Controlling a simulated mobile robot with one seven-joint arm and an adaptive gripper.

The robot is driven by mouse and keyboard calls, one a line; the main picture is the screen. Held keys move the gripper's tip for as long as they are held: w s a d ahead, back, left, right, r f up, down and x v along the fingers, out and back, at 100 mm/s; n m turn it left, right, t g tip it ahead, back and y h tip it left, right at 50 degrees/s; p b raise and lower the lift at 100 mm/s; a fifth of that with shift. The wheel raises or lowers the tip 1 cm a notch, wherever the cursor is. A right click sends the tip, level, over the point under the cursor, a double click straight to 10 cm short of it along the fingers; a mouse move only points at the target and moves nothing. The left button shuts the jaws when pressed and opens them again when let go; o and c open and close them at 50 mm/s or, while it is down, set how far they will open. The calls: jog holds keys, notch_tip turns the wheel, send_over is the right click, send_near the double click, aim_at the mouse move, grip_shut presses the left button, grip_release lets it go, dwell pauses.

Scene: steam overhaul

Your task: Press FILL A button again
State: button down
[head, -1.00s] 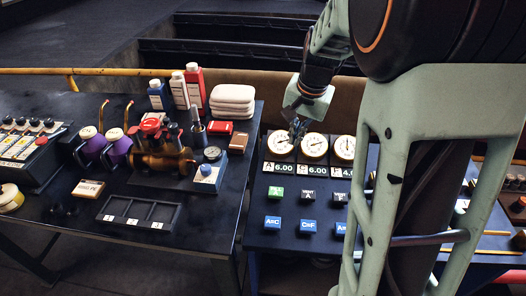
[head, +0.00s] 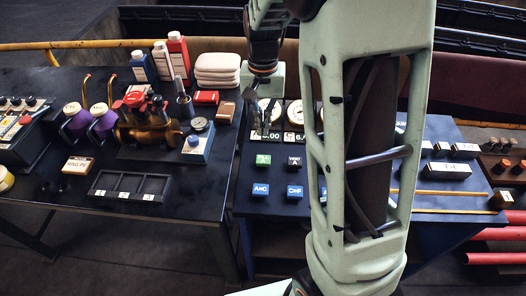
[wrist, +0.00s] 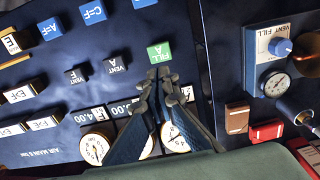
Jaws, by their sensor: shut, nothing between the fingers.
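The green FILL A button (head: 263,160) is on the dark panel at the left end of its upper button row, just right of the left table. In the head view my gripper (head: 265,128) hangs in front of the gauge and the readout above the button. The button's lit or pressed state is unclear.
The black VENT A button (head: 294,161) is just right of FILL A. Blue A=C (head: 261,190) and C=F (head: 295,192) buttons sit in the row below. Round gauges (wrist: 95,148) are near my fingers. A blue-knobbed gauge block (head: 197,140) stands on the left table.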

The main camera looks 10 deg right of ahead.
aim_at(263, 161)
notch_tip(263, 161, down, 11)
jog(key=shift+r+p, duration=0.1)
jog(key=shift+p, duration=0.3)
notch_tip(263, 161, down, 2)
jog(key=shift+f+b, duration=0.1)
jog(key=shift+b, duration=0.85)
jog(key=shift+s, duration=0.25)
notch_tip(263, 161, up, 15)
jog(key=p, duration=0.2)
jog(key=shift+w, duration=0.25)
jog(key=shift+f, duration=0.15)
